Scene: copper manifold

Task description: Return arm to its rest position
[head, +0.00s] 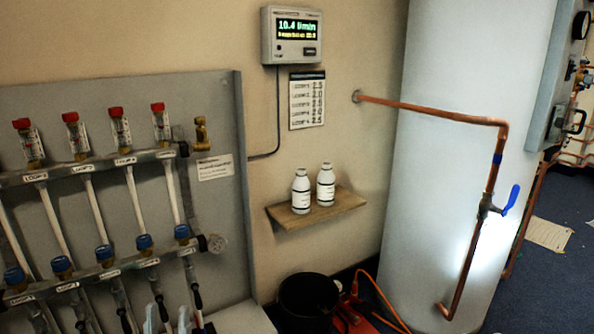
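My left gripper (170,318) shows at the bottom edge, in front of the lower part of the manifold board. Its two pale fingertips point up and stand apart, with nothing visible between them. The rest of my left arm is below the picture. My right gripper and arm are not in view. The manifold has an upper rail (90,168) with red-capped flow meters (118,125) and a lower rail (100,272) with blue caps (104,252). Black lever handles (197,298) hang below the lower rail, close to my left gripper.
A wooden shelf (345,202) holds two white bottles (301,190) (325,184). A display box (292,37) hangs above a label sheet (307,100). A black bucket (308,297) stands below. A white tank (440,170) with copper pipe (435,113) and blue-handled valve (510,199) is at right.

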